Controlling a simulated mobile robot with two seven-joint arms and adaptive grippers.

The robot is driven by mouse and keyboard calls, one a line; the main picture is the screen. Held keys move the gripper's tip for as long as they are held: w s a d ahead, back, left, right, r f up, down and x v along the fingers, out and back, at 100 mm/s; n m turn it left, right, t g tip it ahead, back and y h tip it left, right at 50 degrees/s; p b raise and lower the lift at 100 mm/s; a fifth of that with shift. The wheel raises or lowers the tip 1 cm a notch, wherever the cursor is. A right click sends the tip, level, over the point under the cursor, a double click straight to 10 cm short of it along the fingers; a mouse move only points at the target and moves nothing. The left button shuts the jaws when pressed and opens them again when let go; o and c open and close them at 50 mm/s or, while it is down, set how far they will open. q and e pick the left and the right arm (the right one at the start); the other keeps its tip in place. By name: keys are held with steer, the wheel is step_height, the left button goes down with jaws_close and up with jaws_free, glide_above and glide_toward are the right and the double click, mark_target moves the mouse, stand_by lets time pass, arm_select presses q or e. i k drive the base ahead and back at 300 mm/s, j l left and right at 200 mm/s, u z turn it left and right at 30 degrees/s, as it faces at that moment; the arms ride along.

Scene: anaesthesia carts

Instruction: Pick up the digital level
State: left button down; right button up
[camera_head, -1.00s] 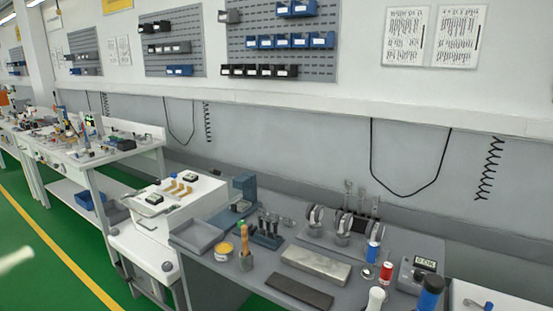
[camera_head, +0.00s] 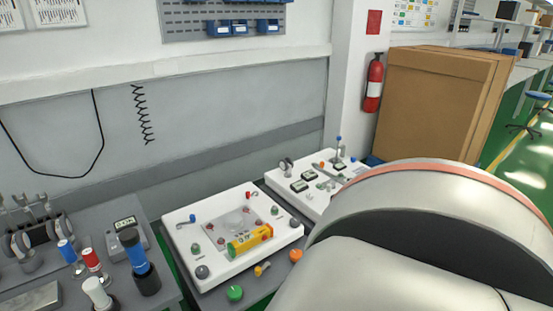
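Neither of my grippers is in view. A large pale rounded link, which appears to be part of my own arm, fills the lower right and hides what lies behind it.
A green knob (camera_head: 235,293) lies in front. A second white panel (camera_head: 290,184) is behind. Tall cardboard boxes (camera_head: 430,105) and a fire extinguisher (camera_head: 374,83) stand farther back.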

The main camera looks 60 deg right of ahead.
mark_target(237, 247)
steer(key=z, duration=1.7)
steer(key=i+l+u, duration=0.15)
steer(key=i+l, duration=0.3)
steer(key=l, duration=0.15)
